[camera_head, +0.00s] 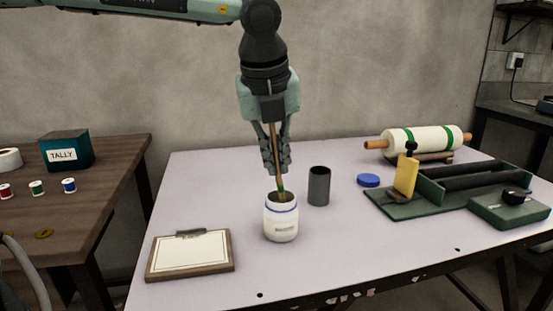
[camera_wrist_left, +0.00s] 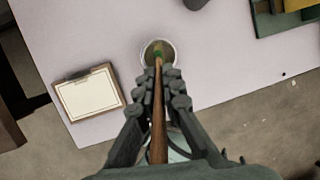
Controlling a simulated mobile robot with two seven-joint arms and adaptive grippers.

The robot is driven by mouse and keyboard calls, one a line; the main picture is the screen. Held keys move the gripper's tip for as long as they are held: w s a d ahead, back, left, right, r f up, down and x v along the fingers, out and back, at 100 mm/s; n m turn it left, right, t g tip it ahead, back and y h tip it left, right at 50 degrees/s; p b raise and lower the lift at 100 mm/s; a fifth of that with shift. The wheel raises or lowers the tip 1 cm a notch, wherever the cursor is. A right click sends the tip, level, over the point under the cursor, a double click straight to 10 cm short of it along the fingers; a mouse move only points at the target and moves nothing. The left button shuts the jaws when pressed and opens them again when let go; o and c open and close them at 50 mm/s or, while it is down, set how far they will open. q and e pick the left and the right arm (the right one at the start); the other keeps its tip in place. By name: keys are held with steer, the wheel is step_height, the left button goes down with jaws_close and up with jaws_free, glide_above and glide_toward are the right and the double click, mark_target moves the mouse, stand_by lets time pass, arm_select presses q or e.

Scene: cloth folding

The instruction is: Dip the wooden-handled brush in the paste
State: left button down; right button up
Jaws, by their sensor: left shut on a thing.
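My left gripper (camera_head: 276,160) points down over the table and is shut on the wooden-handled brush (camera_head: 279,176). The brush is nearly upright, with its green collar at the mouth of a white jar (camera_head: 281,222) with a blue band. Its lower end is inside the jar, so the bristles are hidden. In the left wrist view the brush handle (camera_wrist_left: 159,110) runs between the fingers (camera_wrist_left: 158,85) toward the round jar mouth (camera_wrist_left: 157,52). The paste itself cannot be made out clearly. My right gripper is not in view.
A dark grey cup (camera_head: 319,187) stands just right of the jar, with a blue lid (camera_head: 368,180) beyond it. A clipboard (camera_head: 190,254) lies front left. A green fixture (camera_head: 430,195) with a yellow piece and a cloth roll (camera_head: 428,139) fill the right side. The table's front middle is clear.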

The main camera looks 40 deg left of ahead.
arm_select(q)
steer(key=shift+s+f, duration=0.1)
steer(key=shift+f, duration=0.1)
steer(key=shift+r+p, duration=1.55)
steer(key=shift+r, duration=2.1)
